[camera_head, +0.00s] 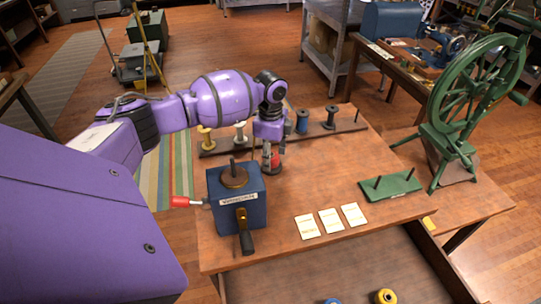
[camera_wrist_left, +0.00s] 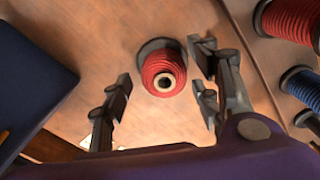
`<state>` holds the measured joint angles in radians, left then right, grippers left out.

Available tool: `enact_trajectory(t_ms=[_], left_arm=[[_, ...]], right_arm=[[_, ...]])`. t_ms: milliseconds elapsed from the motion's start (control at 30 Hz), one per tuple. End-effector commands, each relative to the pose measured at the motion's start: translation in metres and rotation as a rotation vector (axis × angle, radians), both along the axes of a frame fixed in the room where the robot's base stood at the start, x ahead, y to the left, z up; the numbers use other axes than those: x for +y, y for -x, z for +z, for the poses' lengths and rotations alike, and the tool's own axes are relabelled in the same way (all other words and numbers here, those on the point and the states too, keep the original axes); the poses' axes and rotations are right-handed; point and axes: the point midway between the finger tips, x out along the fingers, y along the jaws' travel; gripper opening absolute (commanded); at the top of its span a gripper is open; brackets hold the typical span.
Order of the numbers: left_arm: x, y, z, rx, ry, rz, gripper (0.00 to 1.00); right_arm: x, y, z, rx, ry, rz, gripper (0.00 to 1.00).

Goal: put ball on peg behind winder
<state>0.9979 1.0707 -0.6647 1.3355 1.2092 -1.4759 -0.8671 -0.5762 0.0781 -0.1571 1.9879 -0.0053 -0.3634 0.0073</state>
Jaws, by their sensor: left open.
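The blue winder (camera_head: 237,200) stands on the table, with a brass disc and short post on top and a red-handled crank at its left. Behind it is the red yarn ball (camera_head: 275,161). In the left wrist view the ball (camera_wrist_left: 163,72) has a pale core with a dark centre and sits over a dark round base (camera_wrist_left: 150,46); whether a peg runs through it I cannot tell. My left gripper (camera_head: 270,158) points down around the ball. Its fingers are apart on either side, with visible gaps to the ball. My right gripper is out of view.
A spool rack (camera_head: 345,127) runs along the table's back, with a blue spool (camera_head: 302,121) and others. Three cards (camera_head: 330,220) and a green two-peg stand (camera_head: 390,186) lie to the right. A green spinning wheel (camera_head: 470,90) stands at the right. An open drawer is in front.

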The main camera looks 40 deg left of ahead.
Motion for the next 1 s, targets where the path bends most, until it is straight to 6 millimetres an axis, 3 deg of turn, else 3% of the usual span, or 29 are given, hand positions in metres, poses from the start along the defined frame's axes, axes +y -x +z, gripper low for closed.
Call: enact_trajectory(t_ms=[267, 700, 1000], left_arm=[[0.0, 0.0, 0.01, 0.0, 0.001, -0.001, 0.56], [0.0, 0.0, 0.097, -0.002, 0.0, -0.001, 0.56], [0.0, 0.001, 0.12, 0.001, -0.001, 0.0, 0.56]], right_arm=[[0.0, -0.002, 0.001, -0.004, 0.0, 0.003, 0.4], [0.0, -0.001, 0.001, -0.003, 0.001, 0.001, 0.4], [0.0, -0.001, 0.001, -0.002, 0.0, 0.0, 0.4]])
